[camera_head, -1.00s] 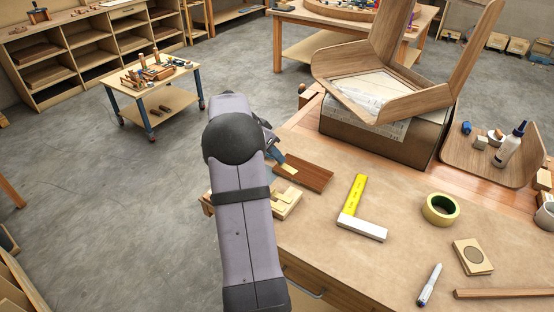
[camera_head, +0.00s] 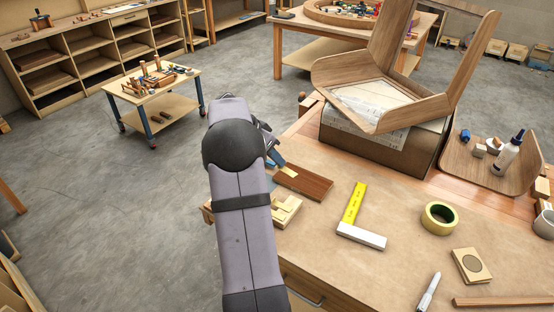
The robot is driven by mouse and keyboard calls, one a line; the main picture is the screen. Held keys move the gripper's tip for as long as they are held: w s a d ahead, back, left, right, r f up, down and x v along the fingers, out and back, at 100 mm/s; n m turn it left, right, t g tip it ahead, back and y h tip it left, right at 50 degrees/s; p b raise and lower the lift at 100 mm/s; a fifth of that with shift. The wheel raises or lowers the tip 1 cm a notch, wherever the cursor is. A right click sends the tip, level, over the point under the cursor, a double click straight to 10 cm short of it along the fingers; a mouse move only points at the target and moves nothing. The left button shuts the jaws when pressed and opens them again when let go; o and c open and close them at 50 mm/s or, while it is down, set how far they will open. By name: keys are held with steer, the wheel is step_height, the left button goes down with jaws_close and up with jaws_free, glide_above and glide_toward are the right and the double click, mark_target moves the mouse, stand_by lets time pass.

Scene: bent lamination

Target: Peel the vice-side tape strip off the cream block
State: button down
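My gripper (camera_head: 272,152), dark with blue parts, is at the bench's left edge, mostly hidden behind my arm. A small pale-yellow piece (camera_head: 289,169) shows at its tip, above a reddish-brown board (camera_head: 303,183). I cannot tell whether the gripper holds this piece or whether it is tape. Pale wooden blocks (camera_head: 286,210) lie at the bench edge, partly behind my arm. A cream block with a round brown mark (camera_head: 471,265) lies at the right front. I cannot tell which is the task's cream block, and no tape strip is clear on either.
A bent wooden shell (camera_head: 440,110) rests on a large brown block (camera_head: 385,150) at the back. A yellow-bladed square (camera_head: 354,203), a tape roll (camera_head: 440,217) and a marker (camera_head: 429,291) lie on the bench. A curved tray (camera_head: 478,172) holds a glue bottle (camera_head: 509,152).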

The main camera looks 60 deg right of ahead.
steer(key=shift+r+p, duration=0.65)
steer(key=shift+r, duration=0.55)
